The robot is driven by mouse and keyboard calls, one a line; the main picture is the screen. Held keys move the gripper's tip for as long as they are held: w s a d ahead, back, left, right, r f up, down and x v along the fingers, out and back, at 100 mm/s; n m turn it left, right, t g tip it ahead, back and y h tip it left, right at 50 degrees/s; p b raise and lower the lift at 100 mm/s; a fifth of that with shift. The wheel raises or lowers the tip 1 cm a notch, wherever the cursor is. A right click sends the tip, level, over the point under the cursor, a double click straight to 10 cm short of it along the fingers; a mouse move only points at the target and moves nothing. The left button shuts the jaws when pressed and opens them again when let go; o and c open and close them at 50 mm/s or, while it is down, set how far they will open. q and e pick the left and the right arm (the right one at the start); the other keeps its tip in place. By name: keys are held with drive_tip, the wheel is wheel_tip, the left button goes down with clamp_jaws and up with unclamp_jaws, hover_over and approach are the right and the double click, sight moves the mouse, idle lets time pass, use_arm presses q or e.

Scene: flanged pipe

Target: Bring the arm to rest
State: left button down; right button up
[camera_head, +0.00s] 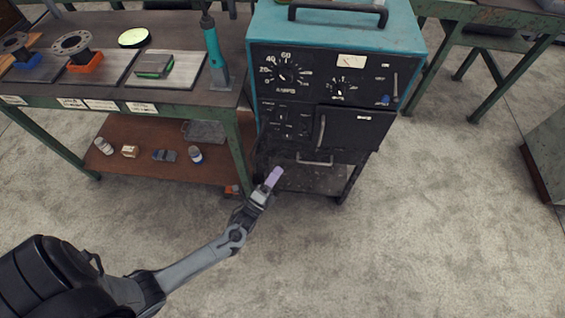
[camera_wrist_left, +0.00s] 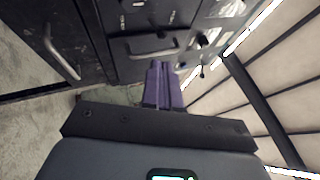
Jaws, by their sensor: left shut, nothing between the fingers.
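My left gripper (camera_head: 273,178) is in the middle of the head view, at the end of my arm that comes in from the lower left. Its purple fingers are together with nothing between them. They also show in the left wrist view (camera_wrist_left: 163,84), pointing toward the dark front of the welding machine. In the head view the gripper is in front of the machine's lower part; I cannot tell the exact gap. My right gripper is not in view.
The teal and black machine (camera_head: 330,75) stands at the top centre. A green-legged workbench (camera_head: 110,90) with flanges and plates is at left, with small items on its brown lower shelf (camera_head: 130,172). Another bench (camera_head: 490,18) is at upper right. Grey floor (camera_head: 430,230) is clear at right.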

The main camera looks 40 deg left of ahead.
use_arm(q)
drive_tip(key=shift+s+f, duration=0.2)
drive_tip(key=shift+s, duration=0.3)
